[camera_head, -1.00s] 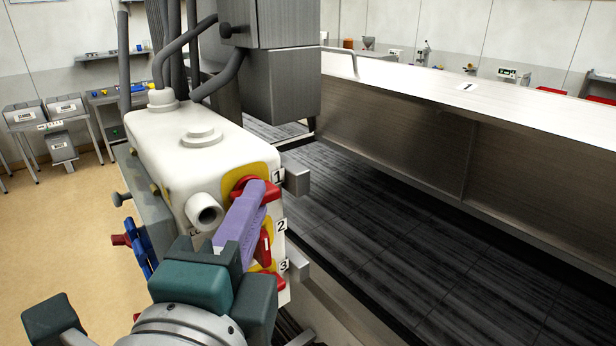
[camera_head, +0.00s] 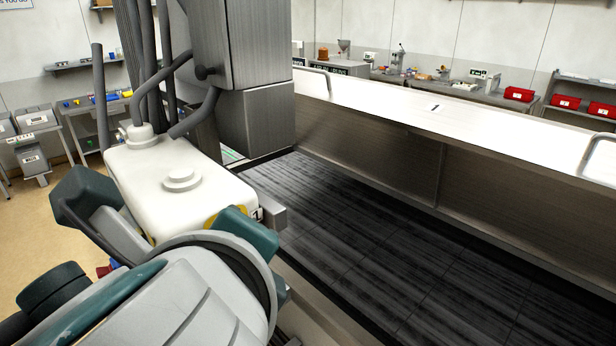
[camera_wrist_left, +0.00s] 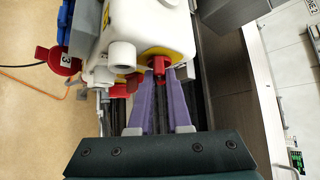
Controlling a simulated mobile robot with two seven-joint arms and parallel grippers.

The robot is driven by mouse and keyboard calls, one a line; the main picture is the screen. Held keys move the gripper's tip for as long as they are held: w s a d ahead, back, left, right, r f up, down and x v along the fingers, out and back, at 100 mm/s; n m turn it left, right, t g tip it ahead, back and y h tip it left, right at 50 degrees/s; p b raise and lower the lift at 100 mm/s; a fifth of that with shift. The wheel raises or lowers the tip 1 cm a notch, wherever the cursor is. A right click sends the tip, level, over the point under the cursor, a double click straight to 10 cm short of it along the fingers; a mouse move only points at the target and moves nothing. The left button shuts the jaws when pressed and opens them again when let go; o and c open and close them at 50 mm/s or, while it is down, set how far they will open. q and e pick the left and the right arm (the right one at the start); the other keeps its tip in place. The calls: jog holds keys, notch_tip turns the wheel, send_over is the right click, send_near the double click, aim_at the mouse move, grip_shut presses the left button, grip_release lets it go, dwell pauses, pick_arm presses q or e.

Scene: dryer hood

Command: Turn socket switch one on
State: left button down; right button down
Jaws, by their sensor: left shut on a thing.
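The white switch box (camera_head: 170,185) stands at left centre in the head view, with a label "1" (camera_head: 257,214) by a yellow plate (camera_head: 212,220). The wrist view shows the box (camera_wrist_left: 160,28) from close by, with a red switch (camera_wrist_left: 158,63) on a yellow plate. My left gripper (camera_wrist_left: 161,78) has its two purple fingers closed around this red switch. No number by the held switch is readable in the wrist view. In the head view my left arm hides the fingers and the box's front. My right gripper is not in view.
A pale pipe stub (camera_wrist_left: 122,54) sits close left of the fingers in the wrist view. A red piece marked "3" (camera_wrist_left: 62,60) is farther left. A metal bracket (camera_head: 273,217) juts out beside the box. The dark grated floor (camera_head: 370,240) to the right is clear.

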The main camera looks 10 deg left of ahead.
pick_arm(q)
jog(key=shift+w+d+r+m+g+y, duration=0.15)
jog(key=shift+m+g+y, duration=0.45)
jog(key=shift+g, duration=0.3)
jog(key=shift+w+d+m+g+y, duration=0.15)
jog(key=shift+m+g+y, duration=0.45)
jog(key=shift+g, duration=0.3)
jog(key=shift+w+d+r+m+g+y, duration=0.15)
jog(key=shift+m+g+y, duration=0.4)
jog(key=shift+g, duration=0.35)
jog(key=shift+a+f, duration=0.1)
jog(key=c, duration=0.9)
grip_release()
jog(key=shift+o, duration=0.2)
